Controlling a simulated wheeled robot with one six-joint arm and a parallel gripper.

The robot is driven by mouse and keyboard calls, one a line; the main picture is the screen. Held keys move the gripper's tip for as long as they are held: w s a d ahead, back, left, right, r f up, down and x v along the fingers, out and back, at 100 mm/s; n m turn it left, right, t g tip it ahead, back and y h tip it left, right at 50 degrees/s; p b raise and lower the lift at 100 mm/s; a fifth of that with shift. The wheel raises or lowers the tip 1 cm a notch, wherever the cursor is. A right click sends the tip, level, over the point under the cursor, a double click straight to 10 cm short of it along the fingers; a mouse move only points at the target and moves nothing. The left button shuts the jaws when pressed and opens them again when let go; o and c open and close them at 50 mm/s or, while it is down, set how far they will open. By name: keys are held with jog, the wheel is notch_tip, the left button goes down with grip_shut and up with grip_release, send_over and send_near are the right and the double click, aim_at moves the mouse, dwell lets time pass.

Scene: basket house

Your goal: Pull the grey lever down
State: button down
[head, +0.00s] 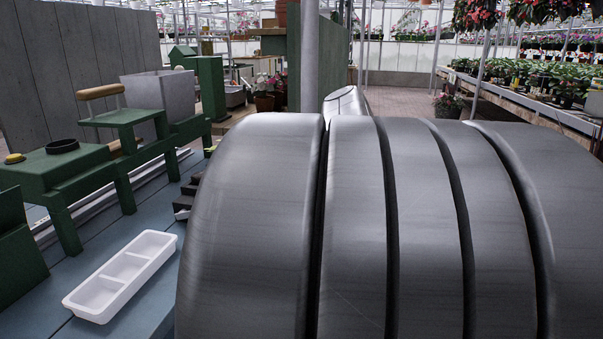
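I cannot make out a grey lever in the head view. A large dark grey ribbed part, which seems to be my own arm, fills the middle and right and hides much of the bench. My gripper cannot be picked out. A small dark stepped piece (186,200) peeks out at the left edge of the ribbed part, and I cannot tell what it is. A green stepped stand (65,170) at the left carries a pale wooden handle (100,91) on a metal bracket, a black ring (62,146) and a yellow knob (14,158).
A white tray with three compartments (122,275) lies on the blue-grey bench top (95,245). A grey square planter (160,95) stands behind the green stand. A grey post (310,50) rises in the middle. A plant table (530,95) is at the back right.

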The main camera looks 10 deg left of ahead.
jog(key=shift+s+d, duration=0.25)
jog(key=shift+d, duration=0.9)
jog(key=w+a+f+b, duration=0.1)
jog(key=a+b, duration=0.1)
jog(key=a, duration=0.7)
jog(key=shift+w+f+b, duration=0.2)
jog(key=shift+f+b, duration=0.1)
jog(key=shift+f, duration=0.05)
jog(key=shift+a+r, duration=0.1)
